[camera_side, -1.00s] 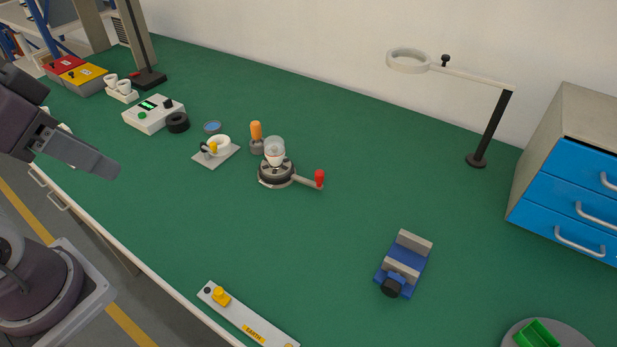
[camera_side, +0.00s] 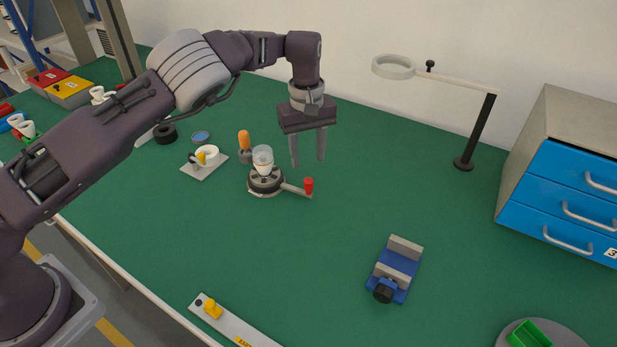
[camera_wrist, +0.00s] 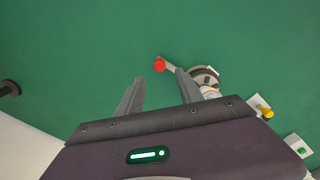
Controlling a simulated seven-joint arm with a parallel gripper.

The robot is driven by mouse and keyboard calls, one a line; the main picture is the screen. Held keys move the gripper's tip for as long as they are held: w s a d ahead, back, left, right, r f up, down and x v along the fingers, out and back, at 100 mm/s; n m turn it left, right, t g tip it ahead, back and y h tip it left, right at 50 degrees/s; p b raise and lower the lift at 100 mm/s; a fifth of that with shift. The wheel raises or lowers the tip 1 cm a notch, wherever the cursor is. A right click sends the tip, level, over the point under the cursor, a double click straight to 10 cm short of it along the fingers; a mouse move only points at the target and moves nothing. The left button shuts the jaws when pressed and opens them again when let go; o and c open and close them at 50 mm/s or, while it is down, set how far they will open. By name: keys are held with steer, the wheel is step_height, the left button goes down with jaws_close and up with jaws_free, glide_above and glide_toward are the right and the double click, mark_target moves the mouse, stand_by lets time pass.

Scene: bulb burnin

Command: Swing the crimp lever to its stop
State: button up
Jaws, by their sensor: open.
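The crimp lever (camera_side: 294,188) is a grey arm with a red knob (camera_side: 308,185) at its end. It sticks out to the right from a round dark crimp base (camera_side: 265,181), which holds a clear bulb (camera_side: 263,158) with a white lower part. My gripper (camera_side: 308,162) is open and empty, pointing down above the table, behind and above the red knob in the side view. In the wrist view, my gripper (camera_wrist: 155,88) has its fingers apart, and the red knob (camera_wrist: 160,65) shows just beyond the fingertips. The base (camera_wrist: 205,78) is partly hidden by the right finger.
An orange-handled tool (camera_side: 244,143) stands close left of the base, beside a small plate (camera_side: 196,172) with a white ring. A blue vise (camera_side: 397,268) sits front right. A magnifier stand (camera_side: 480,130) is behind at right. Green mat right of the lever is clear.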

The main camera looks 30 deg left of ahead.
mark_target(309, 180)
step_height(309, 180, down, 8)
steer(key=shift+d+r, duration=0.1)
steer(key=shift+r, duration=0.1)
jaws_close()
stand_by(1.4)
